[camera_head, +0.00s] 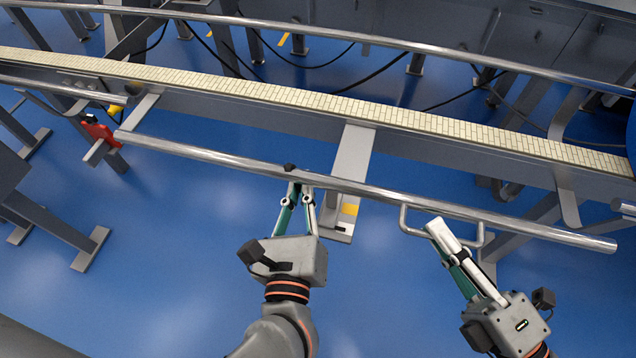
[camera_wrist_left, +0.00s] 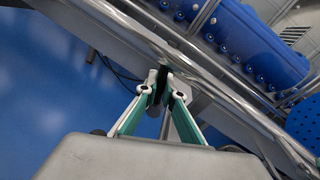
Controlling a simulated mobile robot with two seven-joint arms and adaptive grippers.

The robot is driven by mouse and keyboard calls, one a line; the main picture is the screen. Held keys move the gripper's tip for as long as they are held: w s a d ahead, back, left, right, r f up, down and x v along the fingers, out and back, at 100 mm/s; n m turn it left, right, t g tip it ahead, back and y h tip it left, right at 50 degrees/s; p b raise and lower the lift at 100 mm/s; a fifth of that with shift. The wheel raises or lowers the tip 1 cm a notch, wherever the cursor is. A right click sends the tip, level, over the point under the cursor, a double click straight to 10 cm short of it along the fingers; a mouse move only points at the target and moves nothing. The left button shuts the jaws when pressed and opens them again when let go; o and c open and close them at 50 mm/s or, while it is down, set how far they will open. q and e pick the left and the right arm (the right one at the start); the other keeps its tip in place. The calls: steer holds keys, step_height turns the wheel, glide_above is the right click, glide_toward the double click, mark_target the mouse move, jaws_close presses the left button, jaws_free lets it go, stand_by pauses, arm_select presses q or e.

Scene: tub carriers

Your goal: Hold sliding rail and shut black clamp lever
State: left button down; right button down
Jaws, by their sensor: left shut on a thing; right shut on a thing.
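The sliding rail (camera_head: 220,160) is a long shiny metal tube. It runs slanting across the head view, in front of the conveyor, with a U-shaped metal handle (camera_head: 404,220) under its right part. The black clamp lever (camera_head: 289,167) is a small dark piece at the rail's middle. It also shows as a dark piece between the fingers in the left wrist view (camera_wrist_left: 163,78). My left gripper (camera_head: 301,187) is shut on the lever from below; its fingertips partly hide it. My right gripper (camera_head: 437,228) is shut on the handle, whose middle its fingers cover.
A conveyor with a pale segmented belt (camera_head: 300,96) runs behind the rail, with another metal guide rail (camera_head: 400,43) beyond it. A grey bracket (camera_head: 351,155) with a yellow mark stands between my grippers. A red part (camera_head: 99,131) sits at the left. The blue floor below is open.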

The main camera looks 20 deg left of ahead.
arm_select(q)
steer(key=f+n+h, duration=0.1)
steer(key=n, duration=0.2)
steer(key=a+f+n, duration=0.1)
steer(key=n, duration=0.3)
steer(key=a+f+n+g+h, duration=0.1)
steer(key=n, duration=0.2)
steer(key=shift+a+n+h, duration=0.25)
steer(key=shift+n+h, duration=0.05)
arm_select(e)
steer(key=shift+f, duration=0.1)
stand_by(0.5)
arm_select(q)
steer(key=c, duration=2.4)
jaws_free()
steer(key=shift+c, duration=0.2)
steer(key=shift+s, duration=0.1)
arm_select(e)
steer(key=shift+s, duration=0.1)
arm_select(q)
steer(key=s+r, duration=0.2)
steer(key=s, duration=0.9)
steer(key=shift+s+d, duration=0.3)
